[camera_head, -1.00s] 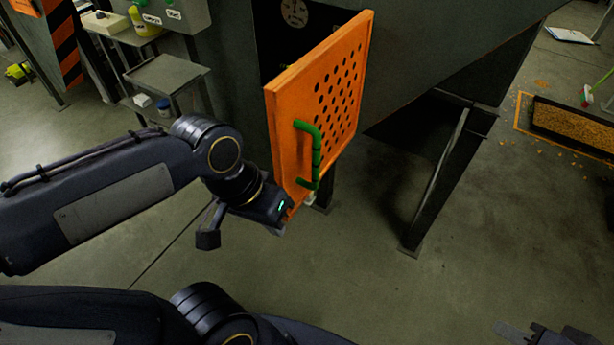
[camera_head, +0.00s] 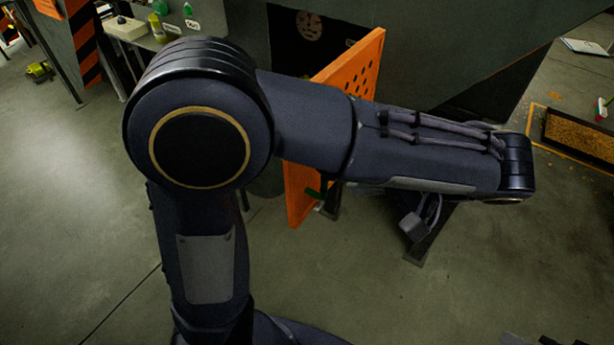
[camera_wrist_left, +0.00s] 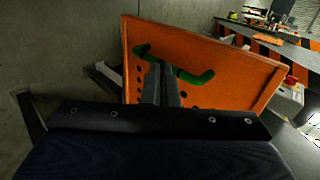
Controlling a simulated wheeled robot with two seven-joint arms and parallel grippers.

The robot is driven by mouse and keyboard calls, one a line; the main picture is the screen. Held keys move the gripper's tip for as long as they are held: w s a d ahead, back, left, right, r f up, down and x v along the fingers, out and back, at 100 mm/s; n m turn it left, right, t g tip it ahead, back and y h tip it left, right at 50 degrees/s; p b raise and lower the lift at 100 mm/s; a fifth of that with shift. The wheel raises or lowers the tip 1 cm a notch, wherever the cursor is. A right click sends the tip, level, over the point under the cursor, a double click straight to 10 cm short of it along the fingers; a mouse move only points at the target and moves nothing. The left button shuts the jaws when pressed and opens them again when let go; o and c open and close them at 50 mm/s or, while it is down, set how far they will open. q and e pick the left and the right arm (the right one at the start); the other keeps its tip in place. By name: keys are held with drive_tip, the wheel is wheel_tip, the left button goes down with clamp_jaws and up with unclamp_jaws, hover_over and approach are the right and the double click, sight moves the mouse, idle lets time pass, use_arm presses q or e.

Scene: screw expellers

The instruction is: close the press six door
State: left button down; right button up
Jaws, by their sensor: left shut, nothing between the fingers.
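The press six door (camera_head: 357,68) is an orange perforated panel standing open from the dark opening (camera_head: 305,50) of the press. My left arm crosses in front of it and hides much of its face. A dark piece of my right gripper (camera_head: 545,339) shows at the bottom edge.
The grey press body (camera_head: 440,45) rises behind the door, with a support leg (camera_head: 432,235) below. A tray of grain (camera_head: 580,135) lies on the floor at right. A striped orange and black post (camera_head: 88,45) stands at left. The front floor is clear.

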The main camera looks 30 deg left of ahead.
use_arm(q)
drive_tip(key=a+r+p+x, duration=0.1)
drive_tip(key=a+r+x, duration=0.1)
drive_tip(key=x, duration=1)
drive_tip(key=shift+a+f, duration=0.2)
drive_tip(key=shift+f, duration=0.05)
